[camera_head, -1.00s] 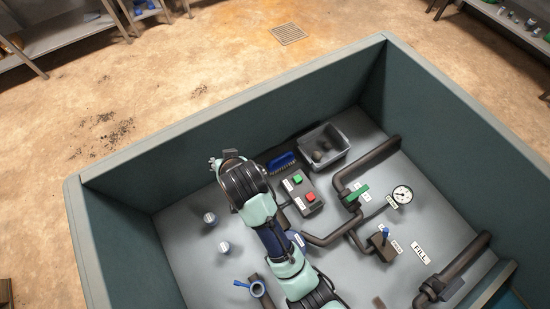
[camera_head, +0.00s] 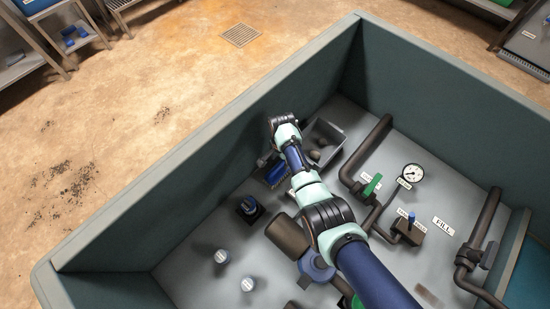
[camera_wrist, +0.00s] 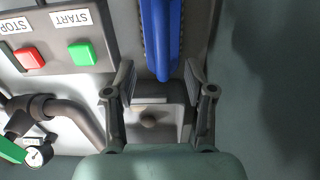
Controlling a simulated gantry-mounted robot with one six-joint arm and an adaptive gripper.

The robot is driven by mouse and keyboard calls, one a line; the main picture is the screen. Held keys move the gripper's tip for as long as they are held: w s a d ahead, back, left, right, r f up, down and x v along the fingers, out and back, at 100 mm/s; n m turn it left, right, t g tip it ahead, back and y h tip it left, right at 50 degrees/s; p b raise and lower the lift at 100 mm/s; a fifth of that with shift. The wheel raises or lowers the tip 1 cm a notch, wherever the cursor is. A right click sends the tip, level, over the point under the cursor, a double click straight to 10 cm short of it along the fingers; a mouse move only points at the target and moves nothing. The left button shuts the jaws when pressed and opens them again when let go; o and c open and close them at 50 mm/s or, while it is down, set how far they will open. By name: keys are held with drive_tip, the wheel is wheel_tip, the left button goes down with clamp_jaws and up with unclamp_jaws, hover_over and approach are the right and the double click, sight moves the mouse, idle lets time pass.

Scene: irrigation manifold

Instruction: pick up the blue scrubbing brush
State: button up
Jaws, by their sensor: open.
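The blue scrubbing brush (camera_head: 273,171) lies near the back wall of the tank, beside the grey bin (camera_head: 335,136), and is partly hidden by my arm. In the wrist view the brush's blue body (camera_wrist: 161,30) runs down from the top edge, with dark bristles along its sides. My gripper (camera_wrist: 160,76) is open, one finger to each side of the brush's near end. No contact shows between fingers and brush, and I cannot tell the height gap. In the head view my wrist hides the fingers.
The control box with a green START button (camera_wrist: 82,54) and red STOP button (camera_wrist: 30,58) is left of the gripper. Dark pipes, a gauge (camera_head: 412,172) and a green-handled valve (camera_head: 372,184) stand to the right. White-and-blue caps (camera_head: 222,256) stand on the floor. The tank wall is close behind.

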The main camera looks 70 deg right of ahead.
sight(280, 166)
drive_tip(key=shift+w+f, duration=0.25)
drive_tip(key=shift+f, duration=0.55)
drive_tip(key=f+b, duration=0.4)
drive_tip(key=f, duration=0.1)
drive_tip(key=shift+s+f+b, duration=0.2)
drive_tip(key=shift+b, duration=0.2)
drive_tip(key=shift+r, duration=0.15)
clamp_jaws()
